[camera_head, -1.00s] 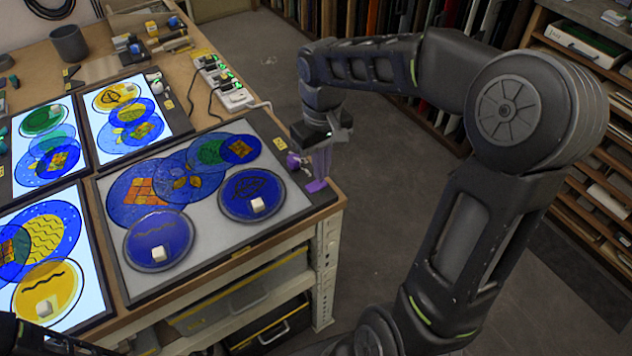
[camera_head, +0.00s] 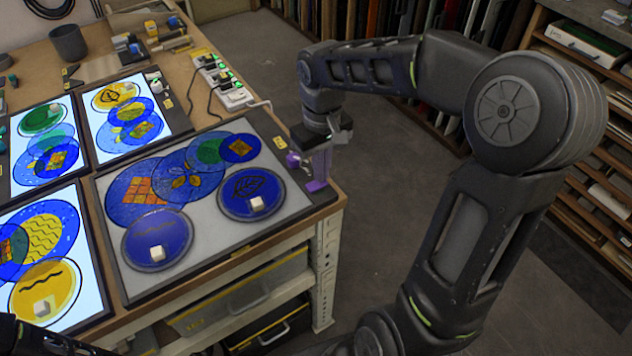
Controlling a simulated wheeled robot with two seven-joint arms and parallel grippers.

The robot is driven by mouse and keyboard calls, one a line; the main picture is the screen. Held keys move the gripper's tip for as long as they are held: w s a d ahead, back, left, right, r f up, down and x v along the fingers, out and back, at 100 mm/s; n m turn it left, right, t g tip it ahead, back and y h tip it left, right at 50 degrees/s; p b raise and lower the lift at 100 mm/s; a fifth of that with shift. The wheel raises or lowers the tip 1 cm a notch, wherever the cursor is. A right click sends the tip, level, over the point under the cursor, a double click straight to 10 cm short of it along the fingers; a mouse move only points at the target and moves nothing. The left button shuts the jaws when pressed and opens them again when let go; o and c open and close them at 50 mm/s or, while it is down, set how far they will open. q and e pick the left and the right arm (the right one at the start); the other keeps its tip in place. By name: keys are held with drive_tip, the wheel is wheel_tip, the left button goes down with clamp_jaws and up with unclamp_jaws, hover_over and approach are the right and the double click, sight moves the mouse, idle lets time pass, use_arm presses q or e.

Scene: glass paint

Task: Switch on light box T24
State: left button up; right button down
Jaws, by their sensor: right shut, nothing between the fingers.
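The unlit light box (camera_head: 198,282) at the right front of the bench has a dull grey panel with several overlapping blue, green and orange glass discs. Its yellow label (camera_head: 279,142) is too small to read, so I cannot confirm it is T24. A small switch or knob on its right edge is partly hidden behind my right gripper. My right gripper (camera_head: 306,172), with purple fingers, is shut and empty at that right edge, close to the switch; I cannot tell if it touches. My left gripper is not in view; a dark bit of my left arm shows at the bottom left.
Lit light boxes (camera_head: 150,143) with coloured discs fill the bench to the left. A power strip (camera_head: 235,97) with green lights and cables lies behind the unlit box. A grey cup (camera_head: 69,44) stands at the back left. Open floor lies right of the bench.

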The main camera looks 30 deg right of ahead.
drive_tip(key=shift+f, duration=0.45)
drive_tip(key=shift+r, duration=0.1)
drive_tip(key=shift+r+p, duration=2.55)
drive_tip(key=shift+r, duration=0.9)
